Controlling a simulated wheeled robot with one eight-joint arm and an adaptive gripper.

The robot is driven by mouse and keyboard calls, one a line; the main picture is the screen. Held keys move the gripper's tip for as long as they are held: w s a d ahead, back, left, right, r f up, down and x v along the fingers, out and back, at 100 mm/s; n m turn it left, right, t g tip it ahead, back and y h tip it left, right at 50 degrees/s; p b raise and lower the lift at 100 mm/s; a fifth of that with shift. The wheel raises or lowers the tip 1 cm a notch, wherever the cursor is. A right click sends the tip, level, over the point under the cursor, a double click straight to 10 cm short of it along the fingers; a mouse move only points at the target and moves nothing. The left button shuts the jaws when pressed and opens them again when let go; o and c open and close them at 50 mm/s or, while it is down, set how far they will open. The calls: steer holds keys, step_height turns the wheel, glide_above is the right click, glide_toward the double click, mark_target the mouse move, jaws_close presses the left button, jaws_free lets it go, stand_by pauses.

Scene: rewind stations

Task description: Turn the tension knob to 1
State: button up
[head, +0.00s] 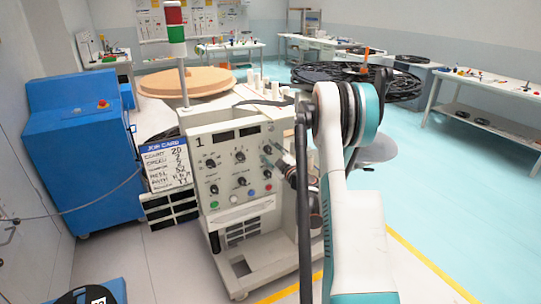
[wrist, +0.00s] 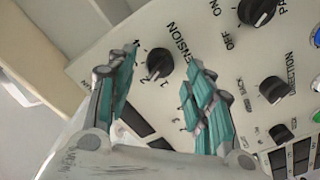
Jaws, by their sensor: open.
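The tension knob (wrist: 159,63) is a round black knob on the pale panel, in the upper middle of the wrist view, with the word TENSION printed beside it. Small numbers and tick marks surround it; a 2 shows close to its lower edge, but its exact setting is hard to read. My gripper (wrist: 163,57) is open, with one teal finger on each side of the knob in the picture. I see no contact with it. In the head view, my arm and gripper hide the right side of the grey machine panel (head: 226,173).
An on/off knob (wrist: 257,11) and a direction knob (wrist: 275,90) are to the right in the wrist view. A job card (head: 167,164) stands left of the panel in the head view. A blue cabinet (head: 80,150) is farther left. Open floor lies to the right.

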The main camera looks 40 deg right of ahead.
steer(key=shift+x, duration=0.75)
steer(key=shift+c, duration=0.6)
steer(key=c, duration=1)
steer(key=shift+o, duration=0.2)
steer(key=shift+a+n, duration=0.1)
steer(key=shift+n, duration=0.2)
steer(key=n+b, duration=0.1)
steer(key=n, duration=0.3)
steer(key=shift+n+b, duration=0.55)
steer(key=shift+n, duration=1.55)
steer(key=shift+f, duration=0.1)
